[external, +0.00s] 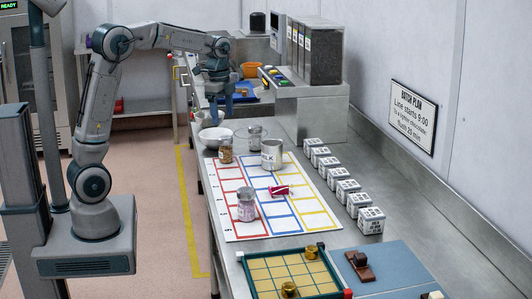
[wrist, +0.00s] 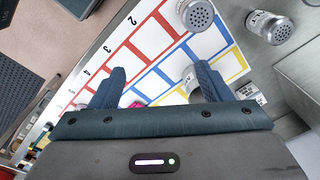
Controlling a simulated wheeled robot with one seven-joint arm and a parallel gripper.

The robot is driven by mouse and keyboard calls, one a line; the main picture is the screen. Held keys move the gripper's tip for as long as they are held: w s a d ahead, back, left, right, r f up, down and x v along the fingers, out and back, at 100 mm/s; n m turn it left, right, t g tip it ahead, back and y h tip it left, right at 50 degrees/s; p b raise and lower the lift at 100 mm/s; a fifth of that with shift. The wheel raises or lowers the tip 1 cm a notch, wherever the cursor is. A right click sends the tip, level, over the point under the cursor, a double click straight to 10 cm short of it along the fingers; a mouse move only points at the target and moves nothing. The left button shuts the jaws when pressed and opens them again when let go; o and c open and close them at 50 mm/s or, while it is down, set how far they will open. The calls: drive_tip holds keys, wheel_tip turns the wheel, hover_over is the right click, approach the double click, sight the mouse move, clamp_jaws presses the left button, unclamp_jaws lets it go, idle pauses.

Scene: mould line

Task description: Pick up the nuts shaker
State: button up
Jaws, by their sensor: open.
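The shaker with brown contents (external: 226,150), which I take to be the nuts shaker, stands upright at the far left of the coloured grid mat (external: 233,228). Its label is too small to read. Another shaker with pinkish contents (external: 246,206) stands nearer on the mat. In the wrist view, a shaker with a grey perforated lid (wrist: 198,15) shows at the top edge, and a second such shaker (wrist: 268,27) right of it; I cannot tell their contents. My gripper (external: 218,97) is open and empty, above the far end of the bench, apart from the shakers. Its fingers (wrist: 158,85) are spread.
A small pink item (external: 280,191) lies on the mat. Several white cubes (external: 348,190) line the right. A green-edged tray (external: 290,270) is nearest.

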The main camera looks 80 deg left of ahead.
drive_tip(key=m, duration=0.2)
hover_over(226, 152)
drive_tip(key=a, duration=0.3)
drive_tip(key=f, duration=0.3)
drive_tip(key=shift+w+d+f+g+b, duration=0.1)
drive_tip(key=shift+w+d+g+b, duration=0.1)
drive_tip(key=shift+d+g+b, duration=0.15)
wheel_tip(226, 152, down, 14)
drive_tip(key=shift+s+r+p, duration=0.1)
drive_tip(key=shift+r+p, duration=0.05)
drive_tip(key=shift+p, duration=0.25)
drive_tip(key=shift+a, duration=0.1)
drive_tip(key=c, duration=1.1)
